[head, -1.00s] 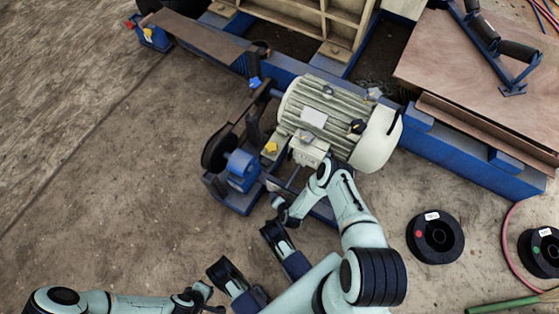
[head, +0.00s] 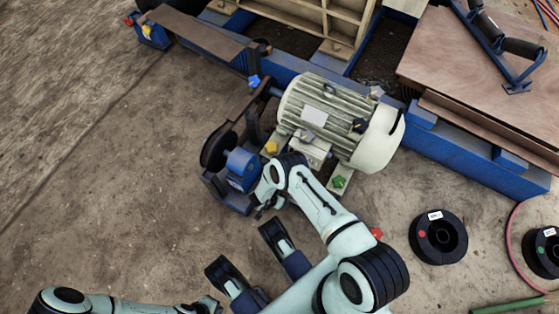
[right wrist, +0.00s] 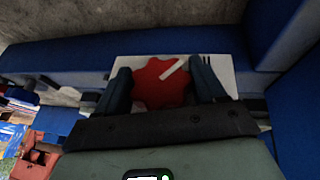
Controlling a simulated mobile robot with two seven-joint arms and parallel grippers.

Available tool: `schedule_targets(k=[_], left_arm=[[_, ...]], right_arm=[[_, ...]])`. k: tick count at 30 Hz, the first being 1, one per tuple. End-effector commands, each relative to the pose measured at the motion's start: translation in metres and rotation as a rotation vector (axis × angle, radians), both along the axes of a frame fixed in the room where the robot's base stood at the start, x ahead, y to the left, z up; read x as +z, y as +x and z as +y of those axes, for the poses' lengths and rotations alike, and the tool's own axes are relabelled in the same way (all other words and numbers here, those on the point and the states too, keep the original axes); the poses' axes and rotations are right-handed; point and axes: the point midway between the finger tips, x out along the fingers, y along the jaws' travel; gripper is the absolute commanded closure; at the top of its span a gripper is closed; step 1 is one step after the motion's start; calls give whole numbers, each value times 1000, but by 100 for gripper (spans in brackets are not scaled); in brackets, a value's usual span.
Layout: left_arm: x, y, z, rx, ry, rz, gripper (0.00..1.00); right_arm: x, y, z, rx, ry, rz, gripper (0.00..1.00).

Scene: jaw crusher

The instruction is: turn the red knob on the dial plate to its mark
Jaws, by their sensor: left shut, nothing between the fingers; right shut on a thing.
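In the right wrist view, a red lobed knob (right wrist: 158,84) with a white pointer line sits in front of a pale dial plate (right wrist: 133,62). The pointer slants to the upper right. Short dark marks show on the plate right of the knob, partly behind a finger. My right gripper (right wrist: 160,88) is shut on the knob, one dark finger at each side. In the head view my right gripper (head: 264,203) is low beside the blue bearing housing, and my own wrist hides the knob and plate. My left gripper (head: 207,304) is shut and empty at the bottom edge, away from the machine.
A grey motor (head: 325,118) stands just behind my right wrist. A green knob (head: 339,182), a yellow knob (head: 271,148) and a blue bearing housing (head: 241,170) are close by. A red part (head: 376,232) shows beside my right arm. A black spool (head: 437,237) lies right. Left ground is clear.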

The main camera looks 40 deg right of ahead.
Motion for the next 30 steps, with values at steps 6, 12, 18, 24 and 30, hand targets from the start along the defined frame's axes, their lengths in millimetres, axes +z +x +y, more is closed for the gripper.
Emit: schedule_targets(k=[6,12,18,24,30], left_arm=[[0,-1,0,0,0,3,100],[0,-1,0,0,-1,3,100],[0,-1,0,0,0,2,100],[0,-1,0,0,0,2,100],[0,-1,0,0,0,2,100]], right_arm=[[0,3,0,4,-18,41,61],[0,3,0,6,-24,53,61],[0,3,0,6,-24,54,61],[0,3,-1,6,-24,54,10],[0,1,0,4,-25,57,10]])
